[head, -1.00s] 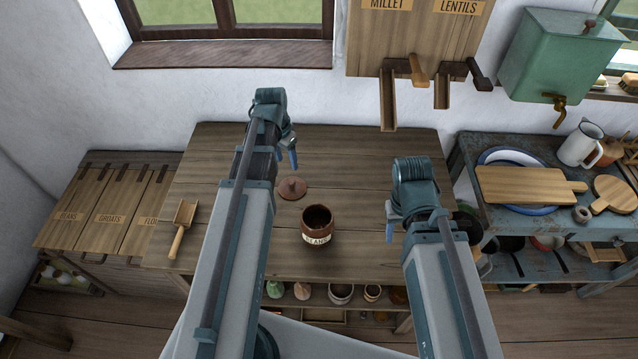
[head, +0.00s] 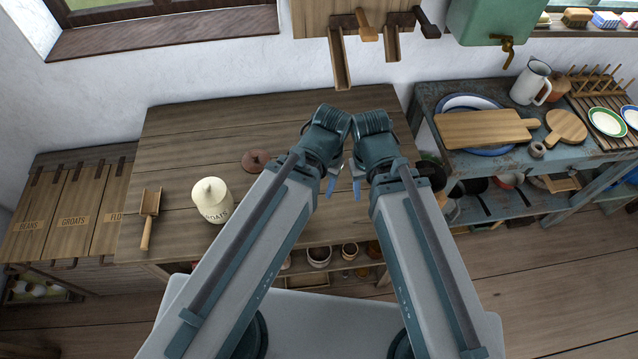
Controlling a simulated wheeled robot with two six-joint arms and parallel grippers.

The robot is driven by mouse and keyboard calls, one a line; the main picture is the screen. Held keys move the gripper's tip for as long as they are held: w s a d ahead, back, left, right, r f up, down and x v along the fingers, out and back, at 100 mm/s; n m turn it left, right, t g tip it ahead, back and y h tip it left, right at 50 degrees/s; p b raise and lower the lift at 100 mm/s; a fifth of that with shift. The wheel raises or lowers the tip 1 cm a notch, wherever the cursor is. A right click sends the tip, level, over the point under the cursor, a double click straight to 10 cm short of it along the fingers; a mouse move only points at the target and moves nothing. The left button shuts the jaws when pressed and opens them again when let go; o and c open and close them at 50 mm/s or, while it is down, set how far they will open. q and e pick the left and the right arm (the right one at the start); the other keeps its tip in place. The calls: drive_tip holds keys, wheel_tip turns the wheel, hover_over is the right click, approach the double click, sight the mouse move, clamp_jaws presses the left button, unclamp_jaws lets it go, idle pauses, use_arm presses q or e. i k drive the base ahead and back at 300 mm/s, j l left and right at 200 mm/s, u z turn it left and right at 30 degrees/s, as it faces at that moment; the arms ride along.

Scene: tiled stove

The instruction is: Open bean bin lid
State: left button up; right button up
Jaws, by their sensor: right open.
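The bean bin lid (head: 28,226) is the leftmost wooden lid on a low chest at the left, labelled BEANS. It lies closed, flush with the lids beside it, with dark hinges along its back edge. My left gripper (head: 330,187) and right gripper (head: 356,187) are close together over the front right part of the table, far to the right of the bin. Their blue fingers point down. The right one is open and looks empty. The left one's jaw gap is hidden.
The groats bin (head: 73,222) adjoins the bean bin. The wooden table (head: 190,130) holds a scoop (head: 149,212), a cream lidded jar (head: 212,200) and a brown round lid (head: 255,161). A blue shelf (head: 425,97) stands at the right.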

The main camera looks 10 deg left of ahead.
sight(25, 241)
drive_tip(key=j+u, duration=0.15)
drive_tip(key=u, duration=1.6)
drive_tip(key=k+l+u, duration=0.1)
drive_tip(key=u, duration=0.9)
drive_tip(key=i+j+z, duration=0.1)
drive_tip(key=z, duration=0.35)
drive_tip(key=j+z, duration=0.2)
drive_tip(key=z, duration=0.2)
drive_tip(key=i+j+z, duration=0.1)
drive_tip(key=j+z, duration=0.3)
drive_tip(key=j, duration=0.6)
drive_tip(key=j+z, duration=0.35)
drive_tip(key=j, duration=1.2)
drive_tip(key=k+j, duration=0.1)
drive_tip(key=j, duration=0.5)
drive_tip(key=k+j, duration=0.1)
drive_tip(key=j, duration=0.5)
drive_tip(key=i+z, duration=0.05)
